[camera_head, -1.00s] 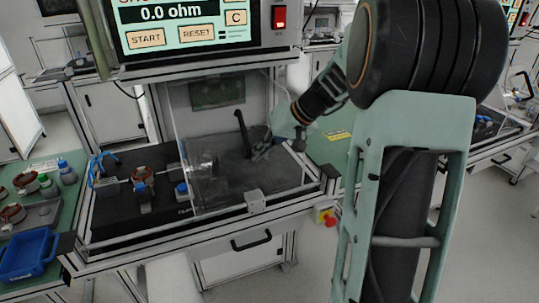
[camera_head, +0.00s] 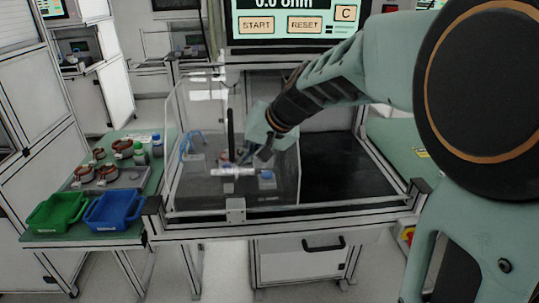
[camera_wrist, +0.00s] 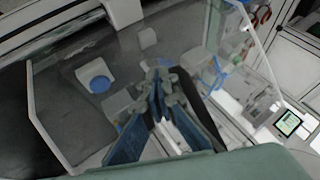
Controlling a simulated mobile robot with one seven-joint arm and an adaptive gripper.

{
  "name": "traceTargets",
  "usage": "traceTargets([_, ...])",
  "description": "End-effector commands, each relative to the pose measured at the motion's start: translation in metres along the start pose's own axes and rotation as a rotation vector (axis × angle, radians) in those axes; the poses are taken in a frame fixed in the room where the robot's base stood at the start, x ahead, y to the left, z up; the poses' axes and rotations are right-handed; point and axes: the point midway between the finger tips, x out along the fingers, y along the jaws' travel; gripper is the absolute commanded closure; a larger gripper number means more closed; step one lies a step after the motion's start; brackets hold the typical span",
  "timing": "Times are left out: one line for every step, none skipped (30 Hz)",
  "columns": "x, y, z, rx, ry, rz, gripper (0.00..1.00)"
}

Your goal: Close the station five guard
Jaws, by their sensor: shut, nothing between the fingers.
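The guard (camera_head: 284,185) is a clear box-like cover on the station deck. It stands at the left half, over the test fixture, with a black upright handle (camera_head: 230,130) on it. The clear guard also shows in the wrist view (camera_wrist: 45,120). My gripper (camera_head: 245,158) is shut and empty, just right of the handle; I cannot tell whether they touch. In the wrist view my gripper's blue-grey fingers (camera_wrist: 162,85) come together beside a dark bar. The fixture's blue-topped part (camera_head: 267,176) is seen through the clear panel.
The right half of the black deck (camera_head: 345,170) is bare. A tester screen (camera_head: 285,22) hangs above. On the left a green side table (camera_head: 62,238) holds a green bin (camera_head: 57,212), a blue bin (camera_head: 112,210), copper-wound parts and bottles. A drawer handle (camera_head: 323,244) is below the deck.

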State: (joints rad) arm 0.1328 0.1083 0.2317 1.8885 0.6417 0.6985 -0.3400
Motion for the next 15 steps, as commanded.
traceTargets([0.003, -0.007, 0.001, -0.003, -0.001, -0.001, 1.0])
traceTargets([0.004, -0.01, 0.001, -0.004, 0.0, -0.001, 1.0])
traceTargets([0.006, -0.013, 0.002, -0.003, -0.001, -0.001, 1.0])
traceTargets([0.007, -0.015, 0.002, -0.002, -0.001, -0.001, 1.0])
traceTargets([0.008, -0.016, 0.002, -0.002, -0.001, -0.001, 1.0])
traceTargets([0.009, -0.018, 0.002, -0.001, -0.001, 0.0, 1.0])
traceTargets([0.009, -0.019, 0.002, 0.0, 0.0, 0.0, 1.0])
traceTargets([0.009, -0.019, 0.002, 0.0, 0.0, 0.0, 1.0])
traceTargets([0.01, -0.02, 0.003, 0.0, 0.0, 0.0, 1.0])
traceTargets([0.01, -0.02, 0.003, 0.0, 0.0, 0.0, 1.0])
traceTargets([0.01, -0.021, 0.003, 0.0, 0.0, 0.0, 1.0])
traceTargets([0.01, -0.021, 0.003, 0.0, 0.0, -0.001, 1.0])
traceTargets([0.01, -0.021, 0.003, -0.001, 0.0, -0.001, 1.0])
traceTargets([0.01, -0.021, 0.003, -0.001, 0.0, -0.001, 1.0])
traceTargets([0.01, -0.021, 0.003, -0.001, 0.0, -0.001, 1.0])
